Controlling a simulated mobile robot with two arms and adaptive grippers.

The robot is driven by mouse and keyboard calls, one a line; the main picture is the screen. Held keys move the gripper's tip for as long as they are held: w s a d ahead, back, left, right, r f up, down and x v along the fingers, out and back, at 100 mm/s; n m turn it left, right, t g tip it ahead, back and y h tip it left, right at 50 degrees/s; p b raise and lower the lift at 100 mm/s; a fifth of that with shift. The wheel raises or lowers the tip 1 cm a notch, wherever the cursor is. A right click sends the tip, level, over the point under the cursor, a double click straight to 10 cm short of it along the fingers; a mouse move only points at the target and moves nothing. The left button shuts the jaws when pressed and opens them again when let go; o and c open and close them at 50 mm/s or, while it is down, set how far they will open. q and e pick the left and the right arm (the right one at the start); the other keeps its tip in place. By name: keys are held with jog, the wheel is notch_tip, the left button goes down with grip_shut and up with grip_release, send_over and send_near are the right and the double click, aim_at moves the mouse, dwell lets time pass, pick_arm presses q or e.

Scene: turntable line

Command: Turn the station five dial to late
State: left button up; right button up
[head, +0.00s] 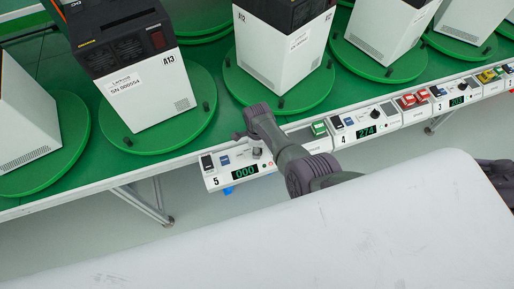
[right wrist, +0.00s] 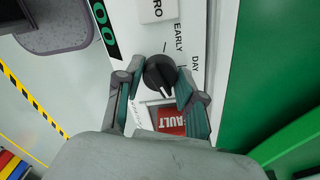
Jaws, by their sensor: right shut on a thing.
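The station five panel (head: 240,166) has a "5" label and a green 000 display. In the right wrist view its black dial (right wrist: 159,74) sits on the white panel, with the words EARLY and DAY beside it. A pale mark shows at the dial's lower edge in that view; the third position's word cannot be read. My right gripper (right wrist: 157,82) has a finger on each side of the dial and is shut on it. In the head view my right wrist (head: 265,125) reaches over the panel and partly covers it. My left gripper is not in view.
A red FAULT button (right wrist: 171,119) lies just below the dial, between the fingers. Station four's panel (head: 350,131) adjoins to the right. A green turntable (head: 160,135) with a white machine (head: 150,98) stands behind the panels.

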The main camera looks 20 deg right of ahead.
jog(key=shift+w+r, duration=0.1)
jog(key=o, duration=1.1)
jog(key=shift+d, duration=0.1)
jog(key=shift+o, duration=0.2)
